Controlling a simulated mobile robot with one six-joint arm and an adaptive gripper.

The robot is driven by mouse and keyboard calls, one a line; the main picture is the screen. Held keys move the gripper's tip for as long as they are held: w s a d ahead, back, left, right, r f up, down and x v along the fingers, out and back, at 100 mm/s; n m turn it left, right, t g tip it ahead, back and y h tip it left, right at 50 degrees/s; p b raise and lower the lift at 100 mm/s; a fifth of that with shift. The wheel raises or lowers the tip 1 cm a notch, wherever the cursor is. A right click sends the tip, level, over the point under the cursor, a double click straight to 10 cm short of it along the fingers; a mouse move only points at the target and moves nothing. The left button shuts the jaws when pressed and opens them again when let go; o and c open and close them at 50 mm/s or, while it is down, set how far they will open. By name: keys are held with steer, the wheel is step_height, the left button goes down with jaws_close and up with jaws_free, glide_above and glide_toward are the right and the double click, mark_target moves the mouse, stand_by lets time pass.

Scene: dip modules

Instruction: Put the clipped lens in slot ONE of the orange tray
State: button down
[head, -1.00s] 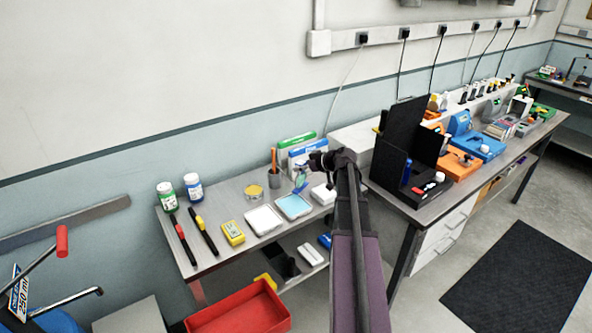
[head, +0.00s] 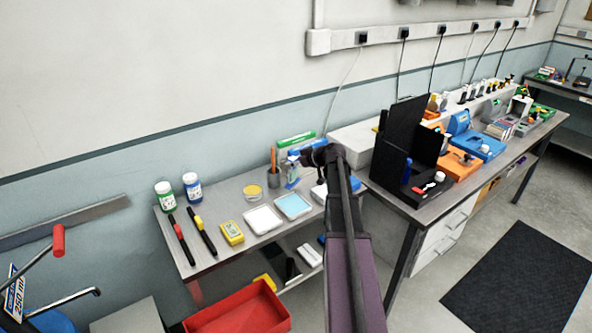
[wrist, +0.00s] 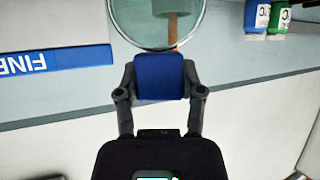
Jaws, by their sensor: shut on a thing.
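My gripper (wrist: 159,72) is shut on the blue clip (wrist: 160,84) of the clipped lens, one finger on each side. The round clear lens (wrist: 150,22) with its thin rim extends beyond the clip and is cut off by the top of the wrist view. In the head view my gripper (head: 312,157) is above the back of the near bench, with the pale blue lens (head: 292,173) hanging at its left. An orange tray-like block (head: 459,166) sits on the right bench; its slots and any labels are too small to read.
Near the gripper are a pencil cup (head: 272,181), a green box (head: 296,140) and a white block (head: 319,192). A tall black stand (head: 399,137) rises between the gripper and the orange block. A blue tray (head: 484,146) lies beyond it.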

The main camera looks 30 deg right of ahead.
mark_target(294, 168)
steer(key=shift+f+b, duration=1.05)
steer(key=shift+f, duration=0.35)
steer(key=shift+f, duration=0.1)
steer(key=shift+c, duration=1)
jaws_free()
steer(key=shift+r, duration=0.2)
steer(key=shift+s+d+r, duration=0.1)
steer(key=shift+s+r, duration=0.05)
steer(key=shift+s, duration=0.15)
steer(key=p+v, duration=0.5)
steer(key=v, duration=0.6)
steer(key=shift+s+p, duration=0.25)
steer(key=shift+p, duration=0.15)
